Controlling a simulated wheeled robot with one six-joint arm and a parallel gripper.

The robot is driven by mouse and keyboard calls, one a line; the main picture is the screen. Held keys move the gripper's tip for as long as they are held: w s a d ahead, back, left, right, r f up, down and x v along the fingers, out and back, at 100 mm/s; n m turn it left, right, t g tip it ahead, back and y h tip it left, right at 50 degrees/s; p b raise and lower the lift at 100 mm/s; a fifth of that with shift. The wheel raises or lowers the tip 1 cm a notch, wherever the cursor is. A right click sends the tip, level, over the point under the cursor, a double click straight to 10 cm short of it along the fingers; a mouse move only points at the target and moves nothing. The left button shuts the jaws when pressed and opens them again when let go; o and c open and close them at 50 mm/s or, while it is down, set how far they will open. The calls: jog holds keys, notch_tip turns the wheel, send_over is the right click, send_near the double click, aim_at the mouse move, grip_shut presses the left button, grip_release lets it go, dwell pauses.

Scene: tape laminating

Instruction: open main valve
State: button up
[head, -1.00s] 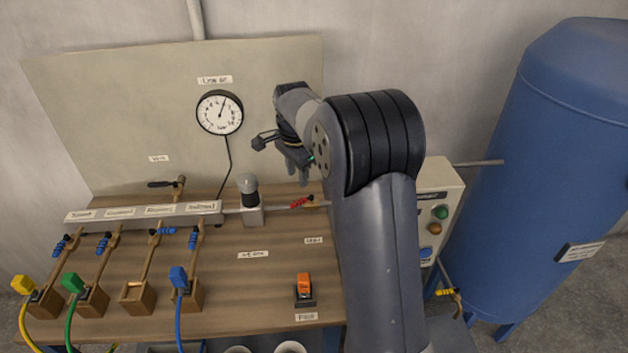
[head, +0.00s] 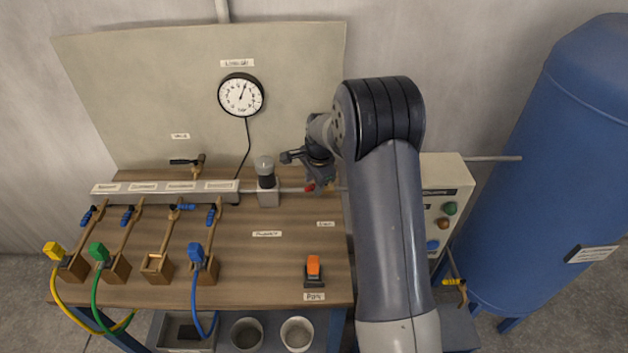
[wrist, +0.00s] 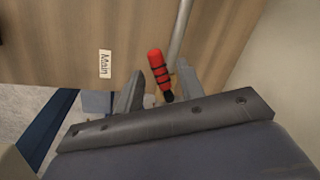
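The main valve's red handle (wrist: 158,68) shows in the wrist view, lying beside a grey pipe (wrist: 181,30), with a "Main" label (wrist: 104,63) to its left. In the head view only a bit of the red handle (head: 310,187) shows below my gripper (head: 313,172). In the wrist view the two fingers of my gripper (wrist: 160,85) are spread apart, with the red handle seen between them. I cannot tell whether they touch it. The handle's lower end is partly hidden by my gripper.
A filter unit (head: 267,182) stands on the pipe left of my gripper. A control box (head: 448,190) and a blue tank (head: 545,170) stand to the right. The backboard with a gauge (head: 241,95) is behind. The middle of the wooden table (head: 270,260) is clear.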

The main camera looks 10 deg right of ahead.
jog(key=shift+f, duration=0.1)
jog(key=shift+c, duration=0.5)
grip_shut()
